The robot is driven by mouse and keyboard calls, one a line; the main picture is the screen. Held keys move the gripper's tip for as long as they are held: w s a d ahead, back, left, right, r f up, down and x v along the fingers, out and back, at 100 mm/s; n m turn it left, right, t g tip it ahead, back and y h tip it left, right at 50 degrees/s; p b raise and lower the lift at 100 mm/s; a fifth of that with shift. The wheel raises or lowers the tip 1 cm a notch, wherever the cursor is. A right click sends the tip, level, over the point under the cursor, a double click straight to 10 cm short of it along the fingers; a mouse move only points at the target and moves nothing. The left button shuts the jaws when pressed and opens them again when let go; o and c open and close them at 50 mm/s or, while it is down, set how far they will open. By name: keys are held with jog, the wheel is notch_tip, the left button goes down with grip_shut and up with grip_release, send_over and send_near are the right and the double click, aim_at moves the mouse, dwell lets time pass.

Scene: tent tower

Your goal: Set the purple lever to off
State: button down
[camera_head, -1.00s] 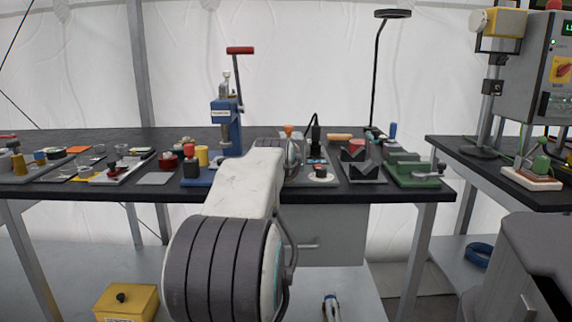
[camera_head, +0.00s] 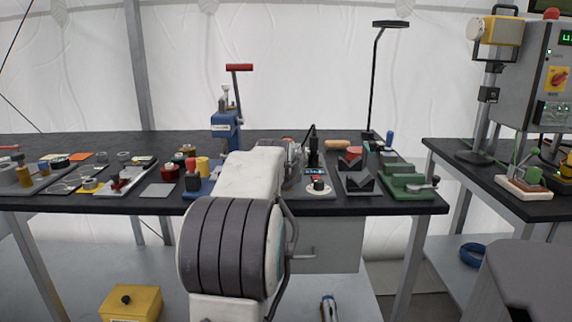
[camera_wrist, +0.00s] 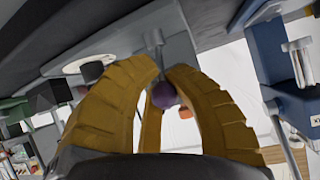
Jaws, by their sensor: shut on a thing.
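The purple lever shows in the wrist view as a purple ball knob (camera_wrist: 164,95) on a thin metal stem that runs up to a grey plate (camera_wrist: 120,52). My gripper (camera_wrist: 162,76) has its ribbed yellow fingers around the knob, shut on it. The fingers hide the sides of the knob. In the head view my arm covers the gripper and the lever, so neither shows there. I cannot tell from these views which marked position the lever is in.
A blue press with a red handle (camera_head: 239,67) stands left of my arm. A green vise (camera_head: 408,184) and black V-blocks (camera_head: 362,178) are to the right. A round white base with a black knob (camera_head: 318,189) is close by. A yellow box (camera_head: 132,303) sits below the table.

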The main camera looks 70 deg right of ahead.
jog(key=shift+w+d+r+y+p, duration=0.15)
jog(key=shift+y+p, duration=0.25)
jog(key=shift+p, duration=0.55)
jog(key=c, duration=1.5)
grip_release()
jog(key=shift+w, duration=0.15)
jog(key=o, duration=0.4)
jog(key=shift+s, duration=0.2)
jog(key=v, duration=1.2)
jog(key=shift+w, duration=0.1)
jog(key=shift+c, duration=0.3)
